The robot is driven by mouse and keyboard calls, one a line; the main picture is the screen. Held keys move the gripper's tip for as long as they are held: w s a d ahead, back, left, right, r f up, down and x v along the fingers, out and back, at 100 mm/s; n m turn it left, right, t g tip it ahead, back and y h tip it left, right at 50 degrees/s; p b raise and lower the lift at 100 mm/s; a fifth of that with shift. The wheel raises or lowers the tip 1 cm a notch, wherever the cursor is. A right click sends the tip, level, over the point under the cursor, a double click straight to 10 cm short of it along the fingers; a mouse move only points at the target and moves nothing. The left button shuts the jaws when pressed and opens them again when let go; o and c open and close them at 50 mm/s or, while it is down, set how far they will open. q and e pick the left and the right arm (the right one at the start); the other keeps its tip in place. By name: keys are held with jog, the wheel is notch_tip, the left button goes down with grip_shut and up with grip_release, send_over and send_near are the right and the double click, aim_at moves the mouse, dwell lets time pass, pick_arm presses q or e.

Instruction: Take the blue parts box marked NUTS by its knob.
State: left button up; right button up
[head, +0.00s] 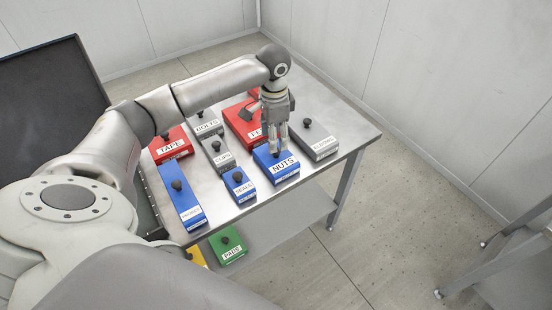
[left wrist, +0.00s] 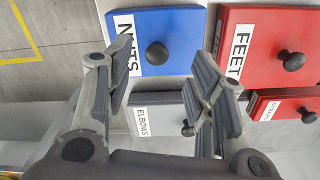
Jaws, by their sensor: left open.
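The blue parts box marked NUTS (head: 265,163) lies near the table's front right edge. In the left wrist view the blue box (left wrist: 180,25) is at the top, with its round black knob (left wrist: 157,54) showing between the lines of my fingers. My left gripper (head: 278,150) points down over the box in the head view, fingers at the knob, which they largely hide there. In the left wrist view my left gripper (left wrist: 168,75) is open and empty, one finger on each side, the knob nearer the top. I cannot tell whether the fingers touch the box. My right gripper is not in view.
A grey box marked ELBOWS (head: 325,149) lies to the right, a red FEET box (left wrist: 262,30) behind. A blue SEALS box (head: 233,182) and grey CUPS-like box (head: 217,150) are to the left. Several more boxes share the metal table (head: 345,125). A green PADS box (head: 232,238) is lower.

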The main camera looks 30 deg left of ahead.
aim_at(276, 158)
pick_arm(q)
jog(key=f, duration=0.2)
jog(key=f+p, duration=0.1)
jog(key=f, duration=0.2)
jog(key=shift+w+d, duration=0.1)
jog(key=shift+d, duration=0.1)
jog(key=shift+c, duration=0.4)
grip_shut()
